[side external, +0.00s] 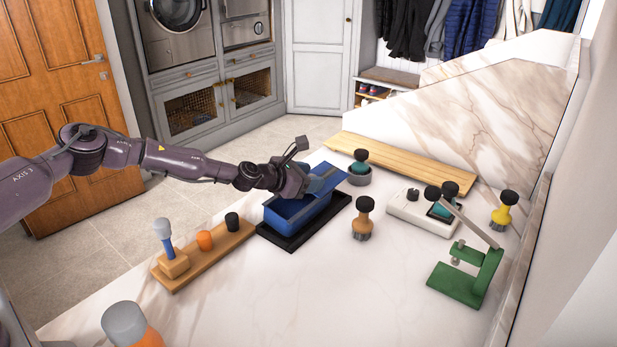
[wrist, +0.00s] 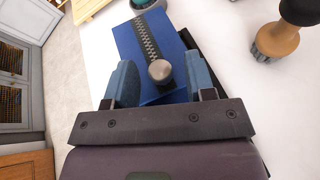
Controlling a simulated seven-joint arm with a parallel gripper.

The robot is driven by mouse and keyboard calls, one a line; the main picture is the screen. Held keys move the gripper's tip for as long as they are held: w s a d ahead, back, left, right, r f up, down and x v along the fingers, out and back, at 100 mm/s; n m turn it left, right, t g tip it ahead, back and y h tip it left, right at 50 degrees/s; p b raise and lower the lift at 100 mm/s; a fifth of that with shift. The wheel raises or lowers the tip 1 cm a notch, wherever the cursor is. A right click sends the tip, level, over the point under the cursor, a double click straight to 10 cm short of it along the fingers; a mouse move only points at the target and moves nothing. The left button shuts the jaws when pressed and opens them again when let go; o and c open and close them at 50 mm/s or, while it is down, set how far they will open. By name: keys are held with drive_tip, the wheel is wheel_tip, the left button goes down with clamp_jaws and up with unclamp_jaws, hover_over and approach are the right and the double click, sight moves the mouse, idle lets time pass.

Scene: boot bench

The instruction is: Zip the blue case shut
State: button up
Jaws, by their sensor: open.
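The blue case (side external: 292,218) sits on a black base (side external: 305,231) in the middle of the bench. In the side view its near part looks like an open hollow. In the wrist view the case top (wrist: 130,40) carries a dark zip track (wrist: 147,40) that runs away from me. A round grey zip pull (wrist: 160,71) sits at the near end of the visible track. My gripper (wrist: 162,85) is open, with one blue-grey finger on each side of the pull. I cannot tell whether either finger touches it. In the side view my gripper (side external: 318,182) is over the far part of the case.
A wooden rack (side external: 215,252) with several knobs stands to the left. A brush (side external: 363,222), a pale box (side external: 415,212) and a green clamp stand (side external: 470,275) are to the right. A wooden board (side external: 400,165) lies behind. The front bench surface is mostly clear.

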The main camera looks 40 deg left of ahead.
clamp_jaws()
drive_tip(key=s, duration=1.1)
drive_tip(key=shift+w, duration=0.1)
unclamp_jaws()
drive_tip(key=v, duration=1.3)
drive_tip(key=shift+d, duration=0.1)
